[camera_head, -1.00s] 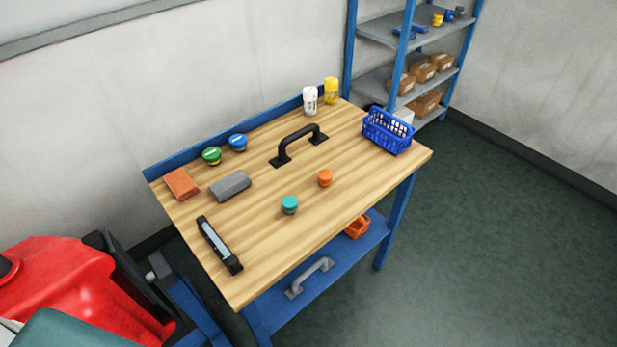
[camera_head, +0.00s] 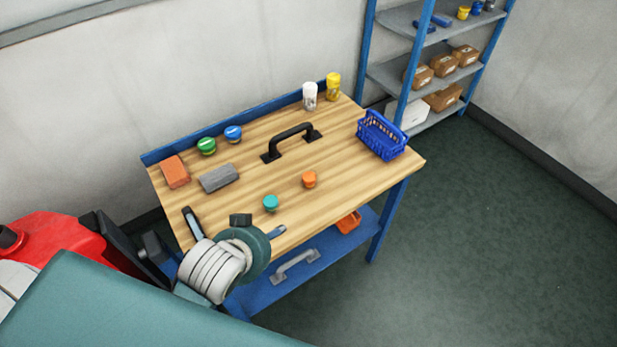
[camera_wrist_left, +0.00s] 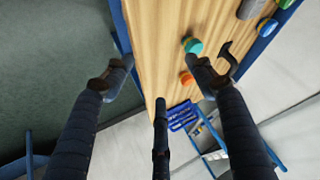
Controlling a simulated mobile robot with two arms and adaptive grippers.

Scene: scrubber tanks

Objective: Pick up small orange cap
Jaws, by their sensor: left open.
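The small orange cap (camera_head: 309,179) stands on the wooden bench top (camera_head: 345,200), right of a teal cap (camera_head: 271,203). In the left wrist view the orange cap (camera_wrist_left: 187,79) shows beyond the fingers, close to the right finger in the picture, with the teal cap (camera_wrist_left: 193,45) above it. My left gripper (camera_head: 259,225) is over the front left part of the bench, to the left of and nearer than both caps. Its fingers (camera_wrist_left: 160,84) are spread with nothing between them. My right gripper is not in view.
A black handle (camera_head: 292,142), blue basket (camera_head: 382,137), green cap (camera_head: 206,146), blue cap (camera_head: 233,134), red block (camera_head: 175,172) and grey block (camera_head: 219,178) are on the bench. White (camera_head: 310,96) and yellow (camera_head: 333,87) containers stand at the back. Bare wood lies right of the orange cap.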

